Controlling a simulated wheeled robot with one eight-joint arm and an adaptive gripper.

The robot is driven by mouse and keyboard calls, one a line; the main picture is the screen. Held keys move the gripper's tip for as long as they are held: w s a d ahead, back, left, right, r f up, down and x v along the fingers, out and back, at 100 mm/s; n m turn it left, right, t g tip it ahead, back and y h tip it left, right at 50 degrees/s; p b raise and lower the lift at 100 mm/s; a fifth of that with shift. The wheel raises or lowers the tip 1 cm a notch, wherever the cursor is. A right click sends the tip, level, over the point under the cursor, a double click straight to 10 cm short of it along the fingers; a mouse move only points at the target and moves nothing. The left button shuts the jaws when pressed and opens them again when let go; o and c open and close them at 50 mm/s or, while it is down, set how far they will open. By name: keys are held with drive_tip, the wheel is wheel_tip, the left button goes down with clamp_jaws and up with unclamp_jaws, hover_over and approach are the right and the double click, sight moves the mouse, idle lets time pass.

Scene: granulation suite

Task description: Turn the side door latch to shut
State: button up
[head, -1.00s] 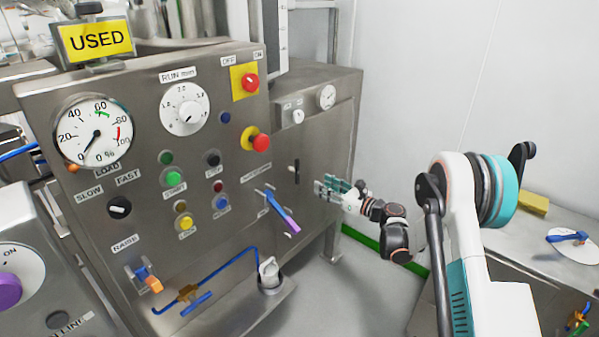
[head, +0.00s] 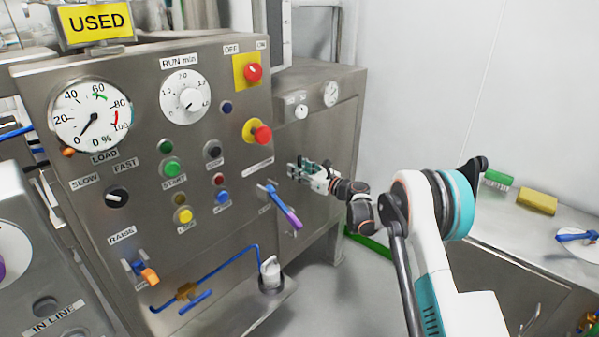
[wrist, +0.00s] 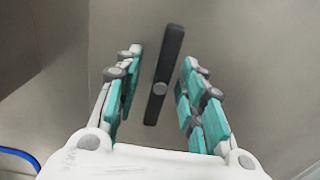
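The side door latch (wrist: 170,55) is a black bar on a grey pivot, set on the grey metal side door (head: 330,130). In the wrist view it stands close to upright, its top leaning slightly right. My gripper (wrist: 160,62) is open, with one teal-padded finger on each side of the latch. Gaps show between the bar and both fingers, so neither appears to touch it. In the head view my gripper (head: 298,169) is at the side door and largely hides the latch.
A blue and purple lever (head: 280,205) sticks out of the front panel, close to the left of my gripper. A red emergency button (head: 262,134) is above it. A side counter (head: 515,230) on the right holds a yellow block (head: 537,201) and a green block (head: 498,178).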

clamp_jaws()
drive_tip(key=shift+m, duration=0.3)
drive_tip(key=m, duration=0.3)
drive_tip(key=shift+m, duration=0.4)
drive_tip(key=m, duration=0.4)
drive_tip(key=shift+m, duration=0.3)
drive_tip(key=m, duration=0.4)
drive_tip(key=shift+m, duration=2.4)
